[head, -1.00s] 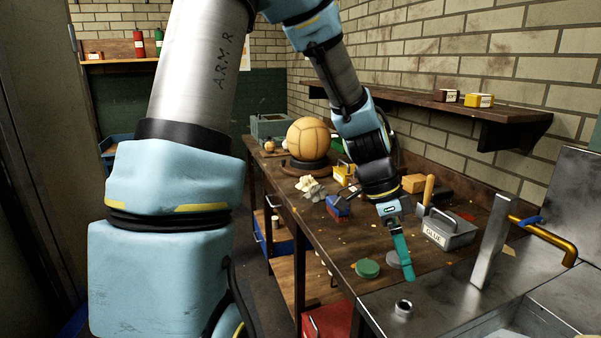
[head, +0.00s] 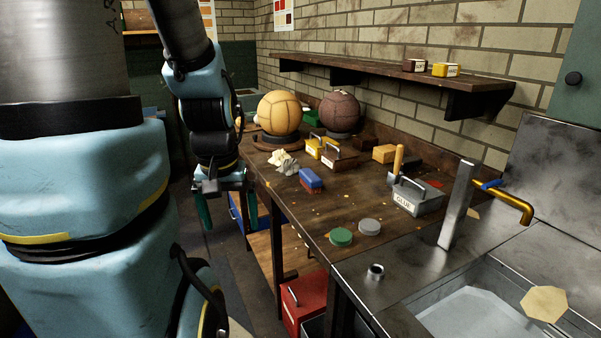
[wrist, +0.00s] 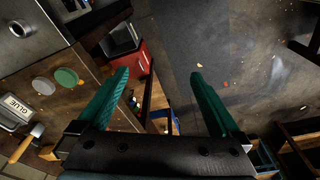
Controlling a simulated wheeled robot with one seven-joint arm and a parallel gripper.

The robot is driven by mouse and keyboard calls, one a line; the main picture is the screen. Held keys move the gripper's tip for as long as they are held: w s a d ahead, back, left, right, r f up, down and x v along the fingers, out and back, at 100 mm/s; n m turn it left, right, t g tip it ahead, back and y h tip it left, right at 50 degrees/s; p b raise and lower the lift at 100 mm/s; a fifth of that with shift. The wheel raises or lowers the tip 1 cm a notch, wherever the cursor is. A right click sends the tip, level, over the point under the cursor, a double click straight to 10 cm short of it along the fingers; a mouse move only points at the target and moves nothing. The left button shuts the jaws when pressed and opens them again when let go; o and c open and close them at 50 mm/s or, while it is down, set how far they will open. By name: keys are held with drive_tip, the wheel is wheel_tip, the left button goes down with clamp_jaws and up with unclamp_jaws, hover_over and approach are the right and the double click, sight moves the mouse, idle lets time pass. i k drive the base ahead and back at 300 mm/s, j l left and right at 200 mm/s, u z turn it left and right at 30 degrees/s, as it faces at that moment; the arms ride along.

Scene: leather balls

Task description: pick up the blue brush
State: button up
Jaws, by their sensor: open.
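The blue brush (head: 311,180) lies on the wooden workbench (head: 290,205), with a blue top and a reddish-brown lower part. It sits right of a crumpled pale cloth. My gripper (head: 228,222) hangs to the left of the bench's front edge, over the floor, pointing down. Its two green fingers are spread apart with nothing between them. In the wrist view my gripper (wrist: 160,75) is open above the floor and the bench's edge. I cannot make out the brush in the wrist view.
The cloth (head: 284,162), yellow box (head: 322,149), tan ball (head: 280,113) and dark brown ball (head: 340,112) stand behind the brush. The glue box (head: 415,197), green lid (head: 341,237) and grey lid (head: 369,227) are nearer the metal sink. A red box (head: 303,301) stands below the bench.

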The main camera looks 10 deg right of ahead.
sight(311, 182)
drive_tip(key=i+j+z, duration=0.2)
drive_tip(key=i+j, duration=0.3)
drive_tip(key=i, duration=0.2)
drive_tip(key=i+j+z, duration=0.15)
drive_tip(key=i+j, duration=0.45)
drive_tip(key=i, duration=0.1)
